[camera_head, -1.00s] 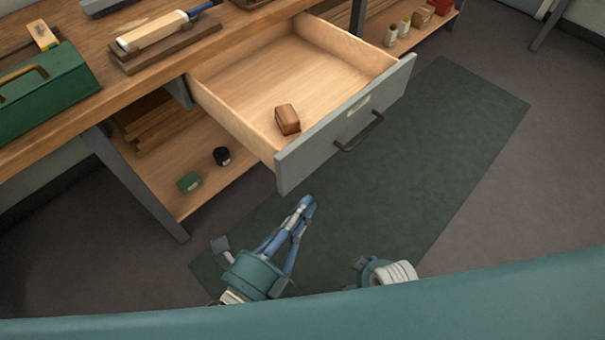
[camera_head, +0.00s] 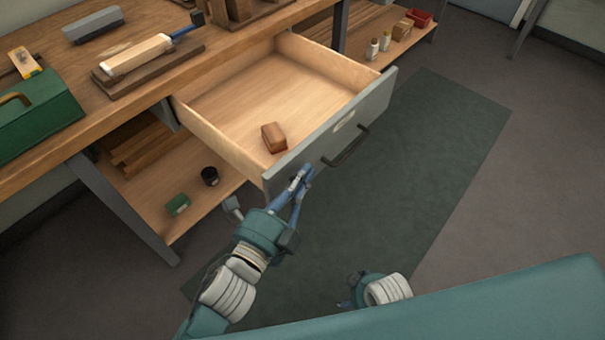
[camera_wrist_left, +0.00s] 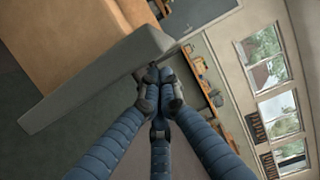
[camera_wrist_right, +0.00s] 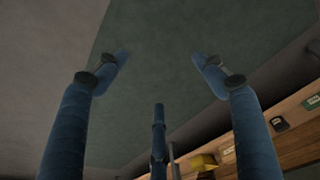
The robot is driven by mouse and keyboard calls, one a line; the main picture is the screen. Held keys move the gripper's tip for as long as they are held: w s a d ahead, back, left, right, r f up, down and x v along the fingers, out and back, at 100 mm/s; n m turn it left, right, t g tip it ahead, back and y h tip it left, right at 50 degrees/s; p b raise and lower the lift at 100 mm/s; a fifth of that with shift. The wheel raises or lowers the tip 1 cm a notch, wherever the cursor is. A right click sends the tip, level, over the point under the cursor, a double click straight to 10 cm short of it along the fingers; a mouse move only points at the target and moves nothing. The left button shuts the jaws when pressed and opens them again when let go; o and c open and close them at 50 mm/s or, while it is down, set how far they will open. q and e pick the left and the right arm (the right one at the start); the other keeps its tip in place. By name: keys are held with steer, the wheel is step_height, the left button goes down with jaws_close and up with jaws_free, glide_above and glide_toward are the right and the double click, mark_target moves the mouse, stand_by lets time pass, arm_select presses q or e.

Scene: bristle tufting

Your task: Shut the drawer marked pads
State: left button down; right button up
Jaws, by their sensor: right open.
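The drawer (camera_head: 340,130) under the bench is pulled far out. Its grey front has a dark bar handle (camera_head: 346,148) and a pale label plate (camera_head: 345,122), too small to read. A brown block (camera_head: 273,137) lies inside. My left gripper (camera_head: 303,175) is at the lower left part of the drawer front, its fingers together and empty. In the left wrist view its fingertips (camera_wrist_left: 158,75) are close beside the grey front (camera_wrist_left: 95,82); I cannot tell if they touch. My right gripper (camera_wrist_right: 165,60) is open and empty over the floor mat, low in the head view.
A green toolbox (camera_head: 38,115) and a wooden board with a blue-handled tool (camera_head: 150,62) stand on the bench top. The lower shelf (camera_head: 150,205) holds a green box and a black jar. The dark mat (camera_head: 430,150) in front of the drawer is clear.

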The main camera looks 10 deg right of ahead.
arm_select(q)
steer(key=shift+w+a, duration=0.1)
steer(key=shift+w, duration=0.05)
arm_select(e)
steer(key=shift+r, duration=0.1)
